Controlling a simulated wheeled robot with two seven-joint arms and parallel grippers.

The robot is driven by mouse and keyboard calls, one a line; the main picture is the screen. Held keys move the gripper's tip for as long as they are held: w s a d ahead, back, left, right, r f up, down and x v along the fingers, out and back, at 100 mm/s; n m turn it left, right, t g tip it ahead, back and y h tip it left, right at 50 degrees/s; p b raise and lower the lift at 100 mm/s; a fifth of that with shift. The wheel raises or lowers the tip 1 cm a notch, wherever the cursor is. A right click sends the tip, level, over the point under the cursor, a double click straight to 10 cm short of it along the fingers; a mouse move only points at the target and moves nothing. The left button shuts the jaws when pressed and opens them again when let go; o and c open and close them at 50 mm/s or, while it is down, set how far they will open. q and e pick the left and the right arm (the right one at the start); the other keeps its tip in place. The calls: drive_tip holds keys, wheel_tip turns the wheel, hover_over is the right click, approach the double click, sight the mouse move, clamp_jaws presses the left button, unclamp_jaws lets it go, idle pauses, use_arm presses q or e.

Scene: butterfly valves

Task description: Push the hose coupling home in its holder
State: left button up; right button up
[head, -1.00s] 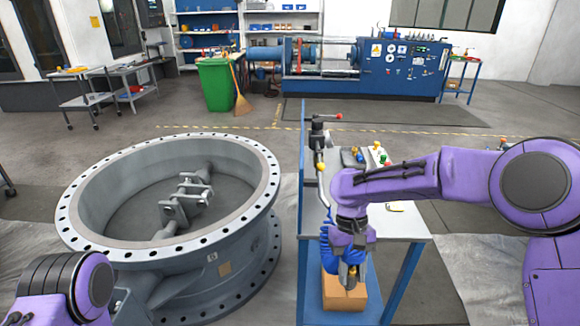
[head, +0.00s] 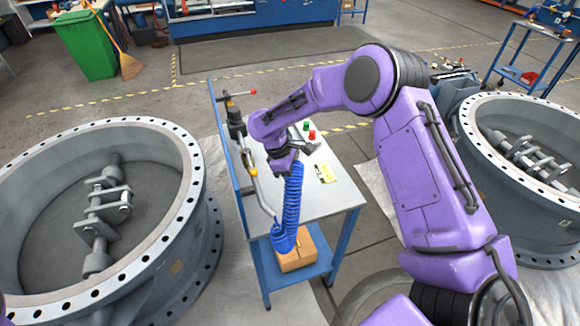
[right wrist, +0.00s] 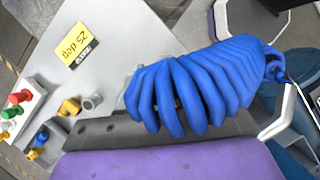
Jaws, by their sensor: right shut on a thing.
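The blue coiled hose (head: 291,205) hangs from my right gripper (head: 276,170) down past the front of the small table. My right gripper is at the table's left part, beside the upright pipe tool. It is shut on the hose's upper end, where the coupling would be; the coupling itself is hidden. In the right wrist view the hose coils (right wrist: 195,90) cover most of the jaws (right wrist: 255,75). I cannot make out the holder for certain; a short grey cylinder (right wrist: 92,101) stands on the table near a yellow fitting (right wrist: 69,107). My left gripper is out of view.
A button box (right wrist: 20,108) and yellow label (head: 325,173) lie on top. A cardboard box (head: 298,258) sits below. Large valves stand left (head: 185,215) and right (head: 470,125).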

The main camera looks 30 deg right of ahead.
drive_tip(key=shift+s+a+f+b, duration=0.1)
drive_tip(key=shift+s+f+b, duration=0.2)
drive_tip(key=shift+f, duration=0.2)
drive_tip(key=shift+s+a+f+b, duration=0.1)
drive_tip(key=shift+s+f+b, duration=0.2)
drive_tip(key=shift+f, duration=0.2)
drive_tip(key=f, duration=0.1)
drive_tip(key=w+f+b, duration=0.1)
drive_tip(key=f, duration=0.1)
drive_tip(key=shift+w+f, duration=0.25)
drive_tip(key=shift+s, duration=0.45)
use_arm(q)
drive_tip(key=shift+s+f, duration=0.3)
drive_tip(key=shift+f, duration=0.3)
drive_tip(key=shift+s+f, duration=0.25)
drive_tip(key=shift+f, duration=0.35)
use_arm(e)
drive_tip(key=shift+w, duration=0.15)
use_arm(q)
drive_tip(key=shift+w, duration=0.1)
use_arm(e)
drive_tip(key=shift+w, duration=0.1)
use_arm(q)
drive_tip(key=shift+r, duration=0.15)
use_arm(e)
drive_tip(key=shift+s, duration=0.25)
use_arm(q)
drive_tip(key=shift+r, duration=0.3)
